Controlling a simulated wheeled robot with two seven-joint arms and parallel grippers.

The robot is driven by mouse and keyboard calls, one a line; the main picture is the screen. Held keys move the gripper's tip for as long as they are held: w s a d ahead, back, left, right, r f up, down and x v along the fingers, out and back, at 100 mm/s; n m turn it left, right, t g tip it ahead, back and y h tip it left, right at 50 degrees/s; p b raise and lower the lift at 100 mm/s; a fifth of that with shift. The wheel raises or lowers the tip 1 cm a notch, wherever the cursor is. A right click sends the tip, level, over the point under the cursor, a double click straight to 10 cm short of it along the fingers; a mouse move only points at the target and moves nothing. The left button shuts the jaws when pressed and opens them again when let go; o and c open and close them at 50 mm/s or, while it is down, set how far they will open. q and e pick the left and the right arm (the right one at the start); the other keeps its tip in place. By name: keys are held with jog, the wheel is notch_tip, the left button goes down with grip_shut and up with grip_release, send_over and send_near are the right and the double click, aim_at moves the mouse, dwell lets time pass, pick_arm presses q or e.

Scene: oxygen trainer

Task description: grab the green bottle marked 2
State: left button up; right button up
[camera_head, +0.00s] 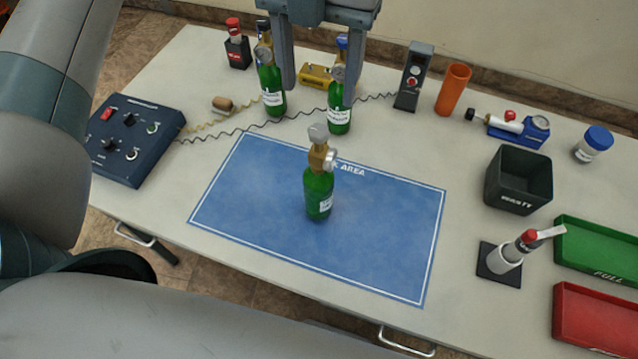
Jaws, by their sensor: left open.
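Three green bottles with brass valve tops are in the head view. One bottle (319,195) stands upright on the blue work mat (245,200). A second bottle (271,90) stands at the back left, and a third bottle (340,112) stands at the back right, both behind the mat. The number marks on their white labels are too small to read. My left gripper (319,84) is open at the top of the view, with its two fingers hanging down between and partly over the rear bottles. Nothing is seen held between them. My right gripper is not in view.
A dark blue control box (135,140) with wires stands at left. An orange cup (453,90), a black bin (518,180), a red-capped tool on a stand (505,258), and green (600,245) and red (595,320) trays are at right. The mat around its bottle is clear.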

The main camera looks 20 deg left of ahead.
aim_at(319, 129)
pick_arm(q)
jog(key=shift+w+a+f+b, duration=0.15)
jog(key=shift+w+f+b, duration=0.35)
jog(key=shift+f, duration=0.35)
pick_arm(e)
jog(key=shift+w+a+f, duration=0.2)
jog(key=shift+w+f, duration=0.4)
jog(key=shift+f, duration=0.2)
pick_arm(q)
jog(key=shift+s+r, duration=0.1)
jog(key=shift+s, duration=0.05)
jog(key=shift+f+p, duration=0.4)
jog(key=shift+f, duration=0.1)
notch_tip(319, 129, down, 10)
jog(key=p, duration=0.3)
jog(key=shift+f+p, duration=0.15)
jog(key=shift+p, duration=0.2)
jog(key=shift+f, duration=0.45)
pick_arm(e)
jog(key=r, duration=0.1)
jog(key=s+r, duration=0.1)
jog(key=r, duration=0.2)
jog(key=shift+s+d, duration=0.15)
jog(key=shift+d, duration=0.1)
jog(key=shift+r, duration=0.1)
